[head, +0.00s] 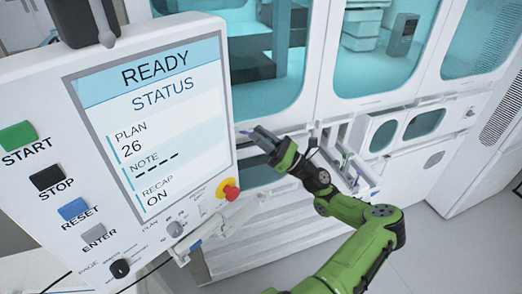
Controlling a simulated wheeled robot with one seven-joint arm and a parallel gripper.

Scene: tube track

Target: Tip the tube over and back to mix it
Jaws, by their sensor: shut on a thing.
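My gripper (259,136) is at the end of my green arm, right of the screen panel and in front of the white machine. It is small and dark in this view and seen from a distance. It is shut on the tube (244,132), of which only a small purple-blue end shows at the left of the fingers. The rest of the tube is hidden by the fingers or too small to make out. The tube seems to lie roughly sideways, but its exact tilt is hard to tell.
A large control panel (50,105) with a lit screen (150,100) and coloured buttons fills the left. A red stop knob (229,190) sits at its lower right. A white cabinet with tinted windows (385,45) stands behind. An open tray-like part (362,178) lies right of my gripper.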

